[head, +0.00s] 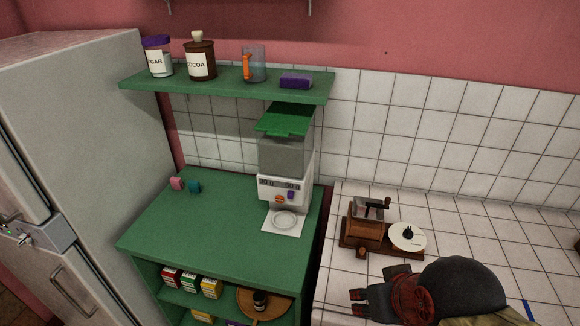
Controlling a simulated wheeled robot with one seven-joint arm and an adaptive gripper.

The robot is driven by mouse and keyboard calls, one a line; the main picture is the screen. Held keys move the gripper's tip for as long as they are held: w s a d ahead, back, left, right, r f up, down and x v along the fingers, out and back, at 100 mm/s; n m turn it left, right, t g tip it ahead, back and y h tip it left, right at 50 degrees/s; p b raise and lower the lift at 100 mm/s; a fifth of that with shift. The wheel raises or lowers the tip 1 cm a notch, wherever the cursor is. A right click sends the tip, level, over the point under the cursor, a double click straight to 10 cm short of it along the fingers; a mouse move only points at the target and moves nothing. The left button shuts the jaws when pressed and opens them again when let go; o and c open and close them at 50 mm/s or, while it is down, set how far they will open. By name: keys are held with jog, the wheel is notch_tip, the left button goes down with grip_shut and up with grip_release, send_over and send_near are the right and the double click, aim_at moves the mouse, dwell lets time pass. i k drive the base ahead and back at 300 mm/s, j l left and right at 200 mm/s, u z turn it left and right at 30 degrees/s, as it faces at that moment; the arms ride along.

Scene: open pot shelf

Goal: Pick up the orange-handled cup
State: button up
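The orange-handled cup (259,64) stands upright on the green wall shelf (222,88). It is clear, greyish glass, and its orange handle faces left in the picture. My gripper (357,302) is at the bottom right, over the white tiled counter, pointing left. It is far below and to the right of the cup. Its two fingertips look apart, with nothing seen between them.
On the shelf, a cocoa jar (201,62) and a sugar jar (158,58) stand left of the cup; a purple sponge-like block (296,81) lies right. Below are a dispenser machine (285,165), a grinder (365,228) and a fridge (75,120).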

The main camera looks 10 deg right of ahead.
aim_at(253, 56)
jog(key=z, duration=0.55)
jog(key=j+z, duration=1.25)
jog(key=i+l, duration=0.05)
jog(key=l, duration=0.05)
